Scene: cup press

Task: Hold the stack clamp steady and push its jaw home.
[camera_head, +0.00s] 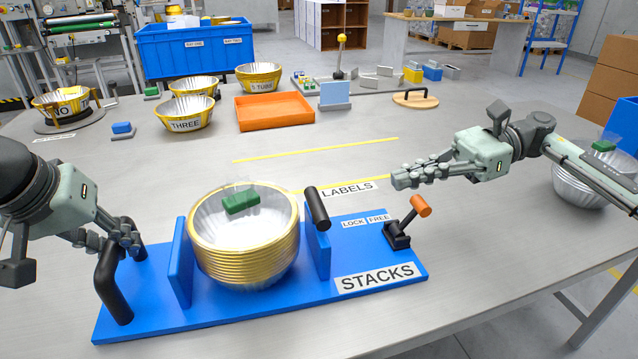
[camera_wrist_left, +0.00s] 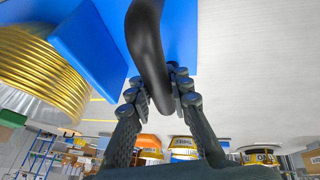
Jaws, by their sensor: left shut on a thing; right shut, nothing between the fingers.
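The blue stack clamp (camera_head: 240,312), labelled STACKS, lies on the grey table. A stack of gold-rimmed foil cups (camera_head: 245,262) with a green block (camera_head: 240,203) in the top one stands between its left plate (camera_head: 181,262) and right jaw plate (camera_head: 318,250). Whether the jaw touches the stack is unclear. A black handle (camera_head: 316,208) tops the jaw. The orange-tipped lever (camera_head: 421,206) leans right beside the LOCK and FREE labels. My left gripper (camera_head: 130,243) is shut on the black bent handle (camera_wrist_left: 148,45) at the clamp's left end. My right gripper (camera_head: 397,182) is shut, empty, above the table, beyond the lever.
A LABELS plate (camera_head: 347,189) lies behind the jaw. Foil cups (camera_head: 583,185) stand at the far right, partly behind my right arm. An orange tray (camera_head: 275,112), the THREE cups (camera_head: 184,122) and a blue bin (camera_head: 195,50) are farther back. The table's middle is clear.

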